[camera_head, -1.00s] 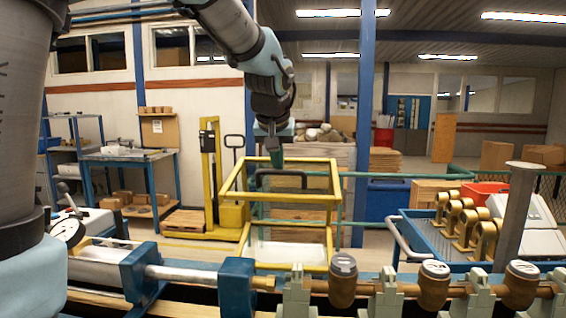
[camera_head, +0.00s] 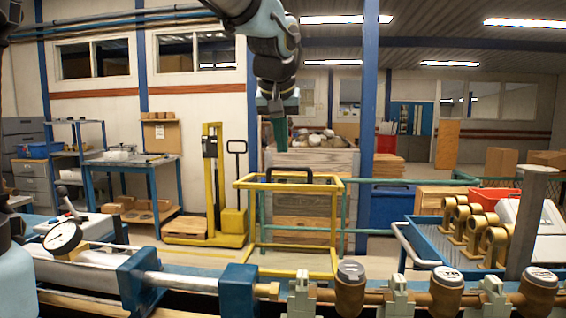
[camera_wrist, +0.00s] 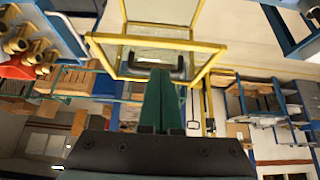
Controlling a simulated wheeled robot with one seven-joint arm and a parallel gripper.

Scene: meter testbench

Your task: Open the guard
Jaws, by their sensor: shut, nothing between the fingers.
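The guard is a yellow-framed cover (camera_head: 340,225) with see-through sides, standing behind the row of meters in the head view. A black handle (camera_head: 289,171) is on its upper edge. My gripper (camera_head: 281,149) has dark green fingers, closed and empty, pointing down above the handle, with a gap between them in this view. In the wrist view the fingers (camera_wrist: 162,75) point at the handle (camera_wrist: 178,72), and their tips overlap its middle in the picture. Whether they touch it I cannot tell. The guard's yellow frame (camera_wrist: 205,70) spreads out beyond it.
Brown meters (camera_head: 447,290) line a bench rail across the front, with blue clamps (camera_head: 240,287) and a dial gauge (camera_head: 62,237) at left. A blue tray (camera_head: 428,246) with brass fittings stands at right. A yellow pallet lifter (camera_head: 212,185) stands behind.

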